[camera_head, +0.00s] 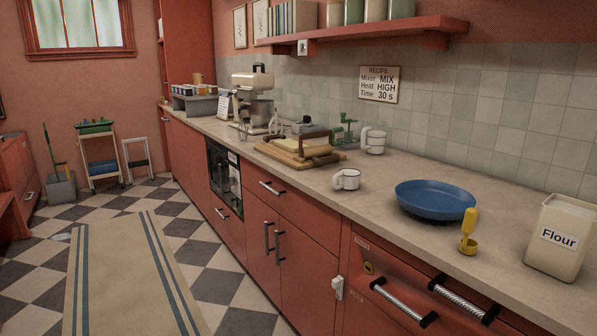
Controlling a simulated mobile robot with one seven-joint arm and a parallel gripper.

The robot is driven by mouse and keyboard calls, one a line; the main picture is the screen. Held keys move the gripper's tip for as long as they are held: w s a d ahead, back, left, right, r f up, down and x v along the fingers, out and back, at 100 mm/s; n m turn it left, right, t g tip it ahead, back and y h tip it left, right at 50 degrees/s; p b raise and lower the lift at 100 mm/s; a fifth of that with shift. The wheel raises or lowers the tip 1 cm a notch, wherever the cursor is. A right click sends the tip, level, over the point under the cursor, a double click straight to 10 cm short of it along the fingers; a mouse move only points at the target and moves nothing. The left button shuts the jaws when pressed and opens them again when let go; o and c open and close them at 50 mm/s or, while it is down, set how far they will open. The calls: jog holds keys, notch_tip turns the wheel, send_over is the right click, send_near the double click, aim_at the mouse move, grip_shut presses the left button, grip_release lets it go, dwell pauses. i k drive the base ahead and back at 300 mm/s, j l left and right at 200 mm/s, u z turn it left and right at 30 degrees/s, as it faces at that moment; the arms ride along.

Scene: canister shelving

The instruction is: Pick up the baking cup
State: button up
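No thing in the head view is plainly marked as the baking cup. I cannot tell which of these is the baking cup. My gripper is not in view.
The counter (385,215) is bare around the small white cup. A blue pan (436,198) and a flour canister (562,238) stand at the right. A wooden board (298,156), a green device (345,131) and a mixer (253,95) stand farther left. The floor holds a striped rug (131,275).

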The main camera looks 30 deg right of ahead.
aim_at(349, 177)
jog(key=i+j+z, duration=0.1)
jog(key=i, duration=0.5)
jog(key=i+j, duration=0.1)
jog(key=i, duration=0.55)
jog(key=i+j+z, duration=0.1)
jog(key=i+z, duration=0.3)
jog(key=i+j+z, duration=0.2)
jog(key=z, duration=0.25)
jog(key=i+j+z, duration=0.6)
jog(key=j+z, duration=0.25)
jog(key=i+j+z, duration=0.2)
jog(key=j+z, duration=0.2)
